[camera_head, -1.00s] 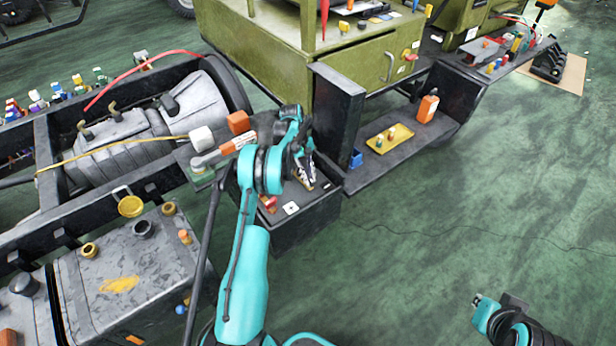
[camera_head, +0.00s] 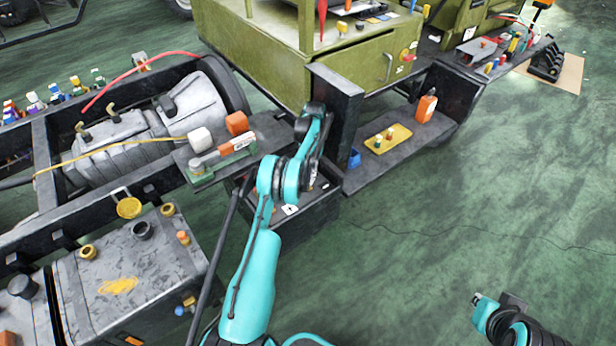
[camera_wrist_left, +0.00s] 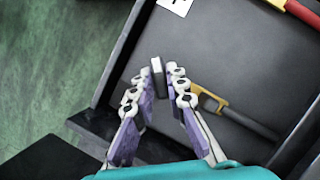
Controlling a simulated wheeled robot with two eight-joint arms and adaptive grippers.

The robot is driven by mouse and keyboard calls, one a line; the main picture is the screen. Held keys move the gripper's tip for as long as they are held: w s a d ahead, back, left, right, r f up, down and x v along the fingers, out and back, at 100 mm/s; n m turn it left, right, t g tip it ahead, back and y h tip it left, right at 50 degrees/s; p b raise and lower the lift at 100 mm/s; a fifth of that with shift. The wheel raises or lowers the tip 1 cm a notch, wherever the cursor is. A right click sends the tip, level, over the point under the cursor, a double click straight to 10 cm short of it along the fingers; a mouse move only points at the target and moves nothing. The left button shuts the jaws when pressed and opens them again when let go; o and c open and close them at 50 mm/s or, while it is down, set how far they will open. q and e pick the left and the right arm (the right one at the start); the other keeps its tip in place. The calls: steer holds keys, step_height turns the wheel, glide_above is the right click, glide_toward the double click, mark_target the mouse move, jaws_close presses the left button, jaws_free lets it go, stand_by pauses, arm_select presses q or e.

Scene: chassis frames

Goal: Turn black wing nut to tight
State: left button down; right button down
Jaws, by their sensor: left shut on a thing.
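In the left wrist view, a small dark grey upright piece (camera_wrist_left: 157,76) stands between my left fingertips. It looks like a wing of the black wing nut, but its full shape is hidden. My left gripper (camera_wrist_left: 164,84) is shut on it, over the dark tray of a black box. In the head view the black box (camera_head: 315,218) is below my left arm, and my left gripper is hidden behind the arm links. My right arm's end (camera_head: 482,304) is at the lower right, away from the box; its fingers cannot be made out clearly.
A yellow-and-black tool (camera_wrist_left: 213,97) lies in the tray, right of my left fingers. A white label with a plus sign (camera_wrist_left: 176,4) is beyond them. A black upright post (camera_head: 337,115) stands close behind my left arm. The green floor (camera_head: 480,210) at right is clear.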

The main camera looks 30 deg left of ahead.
arm_select(q)
steer(key=shift+m+y, duration=0.3)
steer(key=shift+m, duration=0.3)
steer(key=c, duration=1.5)
jaws_free()
steer(key=shift+c, duration=0.2)
